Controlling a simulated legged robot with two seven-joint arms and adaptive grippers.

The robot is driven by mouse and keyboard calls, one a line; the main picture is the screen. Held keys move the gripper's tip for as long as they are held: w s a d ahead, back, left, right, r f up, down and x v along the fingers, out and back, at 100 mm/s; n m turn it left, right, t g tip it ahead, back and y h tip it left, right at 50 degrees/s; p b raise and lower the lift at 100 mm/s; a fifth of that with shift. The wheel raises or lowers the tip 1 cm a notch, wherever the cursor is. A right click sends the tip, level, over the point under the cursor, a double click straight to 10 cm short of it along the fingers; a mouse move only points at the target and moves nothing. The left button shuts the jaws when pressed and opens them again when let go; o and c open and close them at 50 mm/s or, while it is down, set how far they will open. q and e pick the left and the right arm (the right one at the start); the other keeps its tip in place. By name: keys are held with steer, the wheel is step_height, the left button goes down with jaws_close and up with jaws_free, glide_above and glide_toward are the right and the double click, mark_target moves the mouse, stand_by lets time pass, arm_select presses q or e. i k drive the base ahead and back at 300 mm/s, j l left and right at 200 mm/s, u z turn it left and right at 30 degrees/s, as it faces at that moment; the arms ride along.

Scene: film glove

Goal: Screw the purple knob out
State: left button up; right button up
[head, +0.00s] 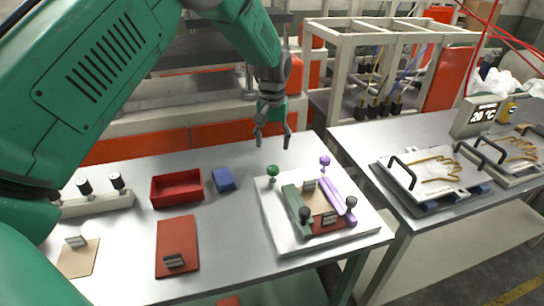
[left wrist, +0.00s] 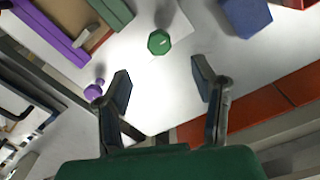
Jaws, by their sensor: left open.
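The purple knob (head: 325,161) stands at the back right of the white plate (head: 285,240), at the far end of the purple bar (head: 336,196). In the left wrist view the purple knob (left wrist: 94,91) shows at the left, outside the fingers. A green knob (head: 272,170) stands at the plate's back left corner; it also shows in the left wrist view (left wrist: 159,42), ahead of the fingers. My right gripper is not in view.
A green bar (head: 296,208), red tray (head: 177,188), blue block (head: 223,179) and red board (head: 177,246) lie to the left. A second table (head: 415,220) with glove plates stands right.

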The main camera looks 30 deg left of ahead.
mark_target(324, 161)
steer(key=k+l, duration=0.8)
steer(key=k, duration=0.05)
